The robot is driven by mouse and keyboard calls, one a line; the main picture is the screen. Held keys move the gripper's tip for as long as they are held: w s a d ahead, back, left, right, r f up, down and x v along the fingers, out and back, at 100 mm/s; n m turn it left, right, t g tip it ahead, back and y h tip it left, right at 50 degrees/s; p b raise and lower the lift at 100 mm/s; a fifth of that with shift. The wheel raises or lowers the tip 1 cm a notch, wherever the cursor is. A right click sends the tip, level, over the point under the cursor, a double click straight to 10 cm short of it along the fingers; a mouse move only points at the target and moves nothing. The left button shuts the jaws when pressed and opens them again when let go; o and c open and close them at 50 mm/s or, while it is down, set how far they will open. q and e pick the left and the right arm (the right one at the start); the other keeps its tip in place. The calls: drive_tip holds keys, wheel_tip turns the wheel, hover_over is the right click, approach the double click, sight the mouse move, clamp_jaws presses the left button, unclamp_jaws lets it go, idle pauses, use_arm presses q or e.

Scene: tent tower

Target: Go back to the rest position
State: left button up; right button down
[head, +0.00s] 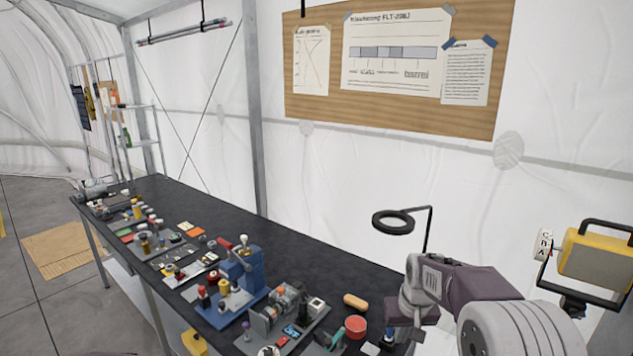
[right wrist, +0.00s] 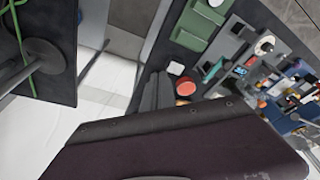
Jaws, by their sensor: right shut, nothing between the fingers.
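My right arm comes in from the right in the head view, with its wrist bent down over the near right end of the long black workbench (head: 314,262). My right gripper (head: 389,338) is low at the bench's near right part, partly hidden by my own arm links. In the right wrist view its dark fingers (right wrist: 156,92) lie close together, shut with nothing between them. A red-topped round container (head: 355,327) is just left of it; it also shows in the right wrist view (right wrist: 185,87). My left gripper is not in view.
A tan oblong block (head: 355,301), a blue fixture (head: 243,272) and several small parts on trays crowd the bench. A ring lamp (head: 393,222) stands behind my right arm. A yellow work light (head: 597,258) is at the far right. The bench's back strip is clear.

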drive_tip(key=s+a+f+g, duration=0.1)
drive_tip(key=s+f, duration=0.3)
drive_tip(key=s, duration=0.7)
drive_tip(key=s+a+f, duration=0.1)
drive_tip(key=s+f, duration=0.3)
drive_tip(key=s, duration=0.6)
drive_tip(key=shift+s+a+g, duration=0.25)
drive_tip(key=shift+s+g, duration=0.1)
drive_tip(key=shift+g, duration=0.05)
drive_tip(key=shift+s, duration=0.1)
